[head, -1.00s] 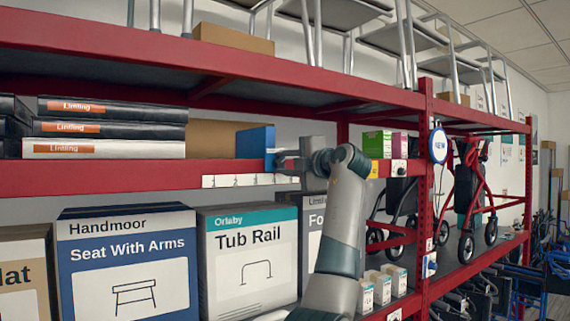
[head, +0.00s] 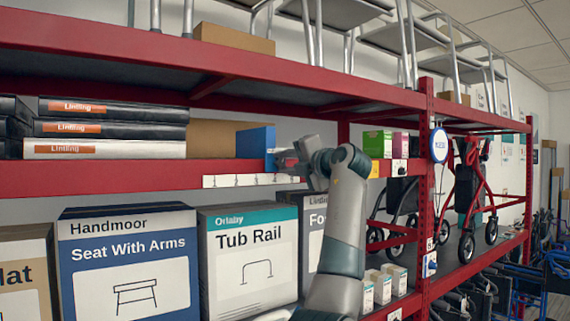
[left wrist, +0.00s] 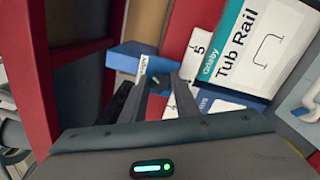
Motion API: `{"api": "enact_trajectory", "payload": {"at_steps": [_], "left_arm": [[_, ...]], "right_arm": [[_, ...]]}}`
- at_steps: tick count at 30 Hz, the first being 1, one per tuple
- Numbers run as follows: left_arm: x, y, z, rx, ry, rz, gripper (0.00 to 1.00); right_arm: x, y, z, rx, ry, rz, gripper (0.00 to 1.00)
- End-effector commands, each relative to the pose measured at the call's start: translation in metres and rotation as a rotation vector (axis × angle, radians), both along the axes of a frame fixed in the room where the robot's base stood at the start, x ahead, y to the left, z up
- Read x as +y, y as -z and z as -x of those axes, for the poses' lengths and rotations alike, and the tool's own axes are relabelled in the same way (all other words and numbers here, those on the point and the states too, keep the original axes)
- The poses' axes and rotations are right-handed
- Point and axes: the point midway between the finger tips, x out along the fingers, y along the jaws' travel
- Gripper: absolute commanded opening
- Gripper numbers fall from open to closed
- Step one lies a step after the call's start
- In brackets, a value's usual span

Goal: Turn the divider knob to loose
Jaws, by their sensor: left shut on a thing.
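The blue divider (head: 256,142) stands upright on the middle red shelf, right of the flat black and white boxes. Its blue side also shows in the left wrist view (left wrist: 128,58). My left gripper (head: 282,160) is at the divider's front edge, its arm rising from below. In the left wrist view its fingers (left wrist: 155,88) close around the small dark divider knob (left wrist: 157,80). Most of the knob is hidden between the fingers, so its setting cannot be read. A small white label (left wrist: 143,65) is on the divider's front. My right gripper is not in view.
A numbered label strip (head: 236,180) runs along the red shelf edge under the divider. Tub Rail (head: 248,258) and Seat With Arms (head: 128,265) cartons stand below. Green (head: 377,144) and pink boxes and a red upright (head: 424,190) are right of my arm.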

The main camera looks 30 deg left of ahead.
Motion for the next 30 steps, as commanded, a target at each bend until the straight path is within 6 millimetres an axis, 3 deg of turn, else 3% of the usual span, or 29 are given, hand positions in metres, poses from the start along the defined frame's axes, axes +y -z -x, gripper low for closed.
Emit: {"api": "enact_trajectory", "payload": {"at_steps": [1, 2, 3, 4, 14, 20, 30], "left_arm": [[0.000, 0.003, -0.001, 0.005, 0.000, 0.004, 0.05], [0.000, 0.003, -0.001, 0.005, 0.000, 0.004, 0.35], [0.000, 0.003, -0.001, 0.004, 0.000, 0.003, 0.44], [0.000, 0.003, -0.001, 0.004, 0.001, 0.003, 0.46], [-0.001, 0.002, 0.000, 0.003, 0.001, 0.001, 0.46], [-0.011, 0.003, 0.004, 0.002, 0.001, 0.000, 0.46], [-0.061, 0.006, 0.024, 0.000, 0.004, 0.001, 0.46]], "right_arm": [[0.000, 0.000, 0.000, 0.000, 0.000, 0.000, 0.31], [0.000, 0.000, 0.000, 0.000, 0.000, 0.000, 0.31], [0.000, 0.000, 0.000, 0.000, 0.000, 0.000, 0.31], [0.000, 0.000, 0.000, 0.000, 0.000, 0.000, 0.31], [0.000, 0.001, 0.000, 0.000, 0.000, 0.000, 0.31], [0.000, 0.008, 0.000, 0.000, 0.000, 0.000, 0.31], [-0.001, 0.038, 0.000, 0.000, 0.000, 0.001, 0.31]]}}
